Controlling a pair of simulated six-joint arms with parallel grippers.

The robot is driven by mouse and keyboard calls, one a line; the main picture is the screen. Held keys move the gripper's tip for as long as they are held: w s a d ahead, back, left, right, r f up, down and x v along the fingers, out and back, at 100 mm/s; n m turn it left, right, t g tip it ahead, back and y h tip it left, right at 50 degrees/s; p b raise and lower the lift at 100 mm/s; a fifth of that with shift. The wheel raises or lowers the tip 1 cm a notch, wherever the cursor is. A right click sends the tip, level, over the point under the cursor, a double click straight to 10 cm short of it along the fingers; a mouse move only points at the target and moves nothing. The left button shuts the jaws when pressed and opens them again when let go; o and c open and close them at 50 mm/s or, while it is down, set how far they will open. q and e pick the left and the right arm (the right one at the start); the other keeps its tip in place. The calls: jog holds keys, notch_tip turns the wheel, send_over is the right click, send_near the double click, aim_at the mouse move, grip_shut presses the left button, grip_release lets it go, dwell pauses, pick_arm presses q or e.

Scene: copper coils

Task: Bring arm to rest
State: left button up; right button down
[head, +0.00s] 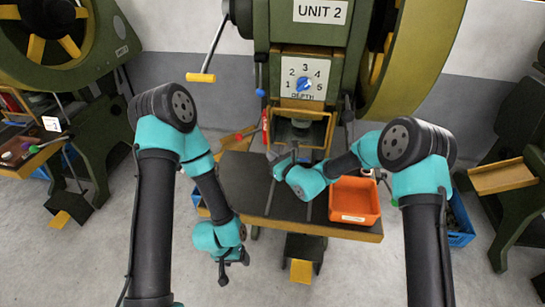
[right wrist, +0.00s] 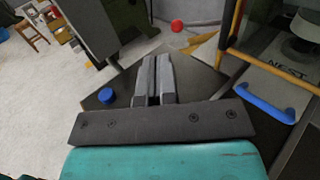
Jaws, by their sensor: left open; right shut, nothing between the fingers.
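My right gripper (head: 277,158) is above the work table (head: 238,172), in front of the green UNIT 2 press (head: 305,50). In the right wrist view its two grey fingers (right wrist: 153,75) are together with nothing between them. My left gripper (head: 232,272) hangs low, in front of the table's left front edge, pointing down. It is open and looks empty; its fingers are small in the head view.
An orange bin (head: 354,200) stands on the table's right side. A blue cap (right wrist: 106,96) and a blue handle (right wrist: 265,104) show near my right gripper. A red ball knob (right wrist: 177,26) is beyond it. Other machines stand left and right; open floor lies between.

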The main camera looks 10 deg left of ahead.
jog(key=shift+s, duration=0.1)
dwell(0.4)
jog(key=s+d+f+n+g, duration=0.1)
jog(key=s+d+f+g, duration=0.1)
jog(key=s+f, duration=0.1)
jog(key=s+d+f+n+g+h, duration=0.1)
jog(key=s+d+f+n+g, duration=0.1)
jog(key=s+f, duration=0.2)
jog(key=s+d+f+n+g, duration=0.2)
jog(key=s+d+f+g, duration=0.1)
jog(key=s, duration=0.1)
jog(key=shift+d+f+h, duration=0.1)
jog(key=shift+f+h, duration=0.05)
jog(key=shift+h, duration=0.25)
jog(key=s+d+f+n+g+h, duration=0.1)
jog(key=s+d+f+n+h, duration=0.2)
jog(key=s+d+n, duration=0.3)
jog(key=s+d+f+n+g+h, duration=0.1)
jog(key=s+d+f+n, duration=0.3)
jog(key=d, duration=1.1)
jog(key=s+d+f+n+g+h, duration=0.1)
jog(key=s+d+f+n+h, duration=0.3)
jog(key=s+d+n, duration=0.4)
jog(key=s+d, duration=0.1)
jog(key=d, duration=0.2)
jog(key=shift+s+d+f+h, duration=0.15)
jog(key=shift+s+d+h, duration=0.15)
jog(key=shift+d, duration=0.05)
